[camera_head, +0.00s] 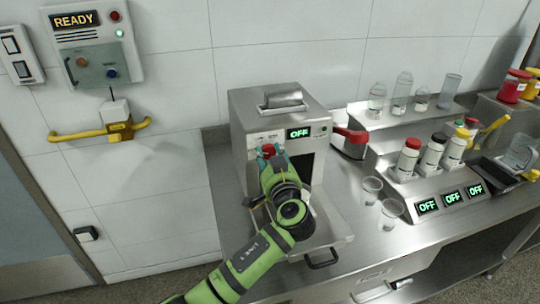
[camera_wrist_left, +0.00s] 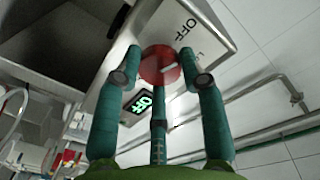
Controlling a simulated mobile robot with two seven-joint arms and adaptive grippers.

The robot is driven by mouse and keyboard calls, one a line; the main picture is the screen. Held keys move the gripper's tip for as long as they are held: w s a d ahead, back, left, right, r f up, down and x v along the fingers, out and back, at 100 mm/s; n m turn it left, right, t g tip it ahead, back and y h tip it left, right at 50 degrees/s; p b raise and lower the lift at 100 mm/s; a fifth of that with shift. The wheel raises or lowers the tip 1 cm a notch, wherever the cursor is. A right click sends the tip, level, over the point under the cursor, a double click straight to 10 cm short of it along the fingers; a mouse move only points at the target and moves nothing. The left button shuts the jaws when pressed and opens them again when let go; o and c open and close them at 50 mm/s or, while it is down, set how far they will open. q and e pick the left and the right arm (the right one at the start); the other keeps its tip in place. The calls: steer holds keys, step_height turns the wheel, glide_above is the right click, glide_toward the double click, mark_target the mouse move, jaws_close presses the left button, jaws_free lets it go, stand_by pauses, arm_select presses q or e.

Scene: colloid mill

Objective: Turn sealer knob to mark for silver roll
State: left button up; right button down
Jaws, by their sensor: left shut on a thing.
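A steel box machine (camera_head: 265,115) stands on the counter, with a small green display reading OFF on its front. A red round knob (camera_head: 269,148) is on the front panel, left of and below that display. My left gripper (camera_head: 268,153) is at the knob, its teal fingers shut on it. In the left wrist view the red knob (camera_wrist_left: 160,65) sits between the fingertips, with a pale line on its face. Printed OFF lettering is on the panel beside it. The other marks are hidden or too small to read. My right gripper is not in view.
A red-handled part (camera_head: 350,135) projects at the machine's right. Two clear cups (camera_head: 371,190) stand farther right, before a dispenser (camera_head: 450,200) with bottles and several OFF displays. A black drawer handle (camera_head: 321,260) is below the machine. A wall panel (camera_head: 92,45) reads READY.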

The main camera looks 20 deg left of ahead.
arm_select(q)
steer(key=m, duration=0.1)
steer(key=m+p, duration=0.1)
steer(key=m, duration=0.2)
steer(key=shift+r+m+p, duration=0.25)
steer(key=shift+m+p, duration=0.05)
steer(key=m+p, duration=0.2)
steer(key=m, duration=0.3)
steer(key=shift+d+r+g+p, duration=0.1)
steer(key=shift+g+p, duration=0.2)
steer(key=shift+p, duration=0.05)
steer(key=m+p, duration=0.3)
steer(key=m, duration=0.3)
steer(key=shift+y+p, duration=0.3)
steer(key=shift+f+m+g+p, duration=0.15)
steer(key=shift+m+p, duration=0.35)
steer(key=shift+m, duration=0.5)
steer(key=shift+f+m+g+p, duration=0.15)
steer(key=shift+m+p, duration=0.3)
steer(key=shift+m, duration=0.55)
steer(key=o, duration=1.1)
steer(key=shift+w, duration=0.1)
steer(key=shift+o, duration=0.2)
